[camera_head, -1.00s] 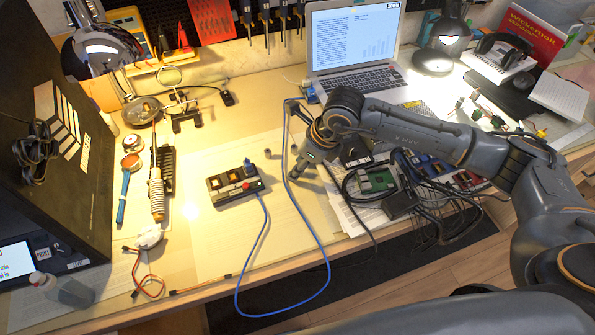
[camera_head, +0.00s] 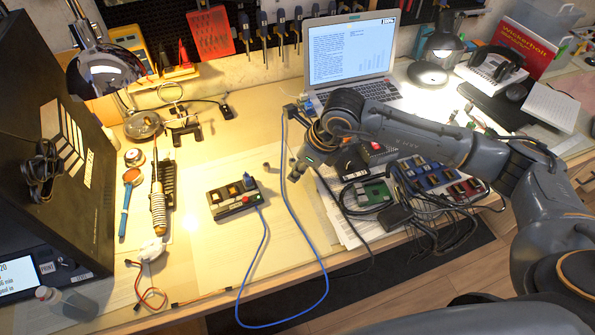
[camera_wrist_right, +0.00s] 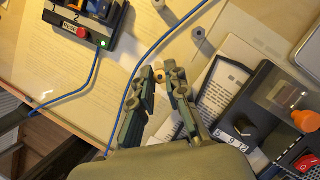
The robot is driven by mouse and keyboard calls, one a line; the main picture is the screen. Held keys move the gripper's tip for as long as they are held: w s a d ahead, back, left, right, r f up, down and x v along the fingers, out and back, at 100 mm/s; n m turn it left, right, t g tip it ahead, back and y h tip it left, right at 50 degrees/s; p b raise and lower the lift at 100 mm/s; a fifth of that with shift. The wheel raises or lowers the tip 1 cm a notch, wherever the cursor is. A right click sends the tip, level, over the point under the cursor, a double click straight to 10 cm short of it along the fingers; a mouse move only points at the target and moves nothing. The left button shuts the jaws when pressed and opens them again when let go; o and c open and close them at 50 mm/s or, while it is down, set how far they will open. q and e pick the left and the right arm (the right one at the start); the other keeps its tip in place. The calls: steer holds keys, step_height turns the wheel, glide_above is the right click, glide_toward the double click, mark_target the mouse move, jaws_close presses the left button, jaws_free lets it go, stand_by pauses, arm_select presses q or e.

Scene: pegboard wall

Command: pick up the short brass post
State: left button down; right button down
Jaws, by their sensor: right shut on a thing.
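My right gripper (camera_head: 297,174) points down over the middle of the table, just right of the blue cable. In the right wrist view the right gripper (camera_wrist_right: 166,82) has its two fingers close around a small brass piece, the short brass post (camera_wrist_right: 160,76), at the fingertips. Only its end shows; the fingers hide the rest. In the head view the gripper hides the post. My left gripper is not in view.
A small grey post (camera_wrist_right: 199,32) stands near the gripper. A button box (camera_head: 234,198) with a blue cable (camera_head: 322,250) lies to the left. Circuit boards and black cables (camera_head: 425,215) crowd the right. A laptop (camera_head: 350,50) stands behind.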

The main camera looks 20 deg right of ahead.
steer(key=s+d+r+n+g+h+p, duration=0.1)
steer(key=s+r+n, duration=0.4)
steer(key=n, duration=0.8)
steer(key=s+d+r+n+g+h+p, duration=0.1)
steer(key=s+r+n+g, duration=0.5)
steer(key=n, duration=0.7)
steer(key=shift+s+d+g+h, duration=0.3)
steer(key=shift+s+d+h, duration=0.5)
steer(key=shift+s, duration=0.4)
steer(key=shift+f, duration=0.1)
